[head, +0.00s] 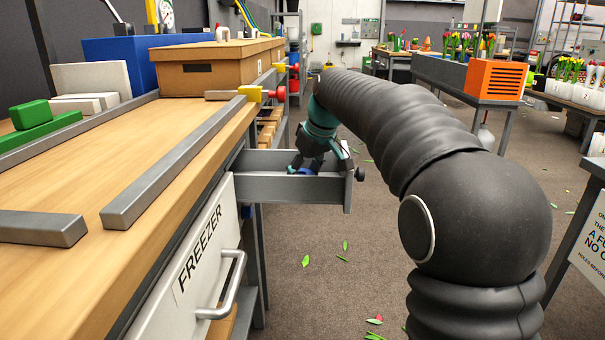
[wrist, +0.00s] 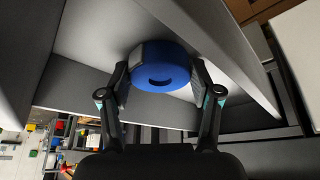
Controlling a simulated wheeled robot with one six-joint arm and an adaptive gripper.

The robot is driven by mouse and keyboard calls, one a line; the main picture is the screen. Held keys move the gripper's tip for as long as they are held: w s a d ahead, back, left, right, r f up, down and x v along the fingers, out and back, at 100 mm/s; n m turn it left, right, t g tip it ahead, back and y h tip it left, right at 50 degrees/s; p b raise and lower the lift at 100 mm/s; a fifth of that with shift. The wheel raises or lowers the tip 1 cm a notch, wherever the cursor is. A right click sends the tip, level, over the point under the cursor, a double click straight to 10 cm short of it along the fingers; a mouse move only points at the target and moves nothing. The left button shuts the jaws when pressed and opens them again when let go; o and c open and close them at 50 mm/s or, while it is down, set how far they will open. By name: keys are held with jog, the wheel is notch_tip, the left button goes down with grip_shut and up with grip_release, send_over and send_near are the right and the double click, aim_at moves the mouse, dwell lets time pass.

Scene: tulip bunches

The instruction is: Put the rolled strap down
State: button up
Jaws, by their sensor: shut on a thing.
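The rolled strap (wrist: 160,75) is a short blue roll with a dark curved slot on its face. My gripper (wrist: 160,68) is shut on it, one finger on each side. In the head view my gripper (head: 312,168) reaches down into an open grey drawer (head: 290,190), and only a little blue of the strap (head: 303,171) shows. In the wrist view the strap is close to the drawer's pale inner surface (wrist: 100,35); I cannot tell whether it touches it. My arm covers part of the drawer's far side in the head view.
The drawer sticks out from a wooden workbench (head: 170,150) beside a white FREEZER front (head: 200,250). A cardboard box (head: 205,75), a blue bin (head: 120,52) and green blocks (head: 32,116) stand on the bench. The floor (head: 310,290) right of the drawer is open, with scattered leaves.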

jog(key=o, duration=1.3)
jog(key=shift+s+f, duration=0.1)
jog(key=shift+f, duration=0.8)
jog(key=shift+c, duration=0.2)
jog(key=shift+a, duration=0.1)
jog(key=shift+r, duration=0.3)
jog(key=w+p+v, duration=0.1)
jog(key=p+v, duration=0.2)
jog(key=v, duration=0.9)
jog(key=s+d+m, duration=0.2)
jog(key=s+d, duration=0.2)
jog(key=s, duration=0.6)
jog(key=s+d+f+m+t+h, duration=0.1)
jog(key=s+d+f+m, duration=0.2)
jog(key=s+f, duration=0.6)
jog(key=s+d+f+m+t+h, duration=0.1)
jog(key=s+d+f+m, duration=0.2)
jog(key=s+f, duration=0.6)
jog(key=s, duration=0.5)
jog(key=shift+h, duration=0.4)
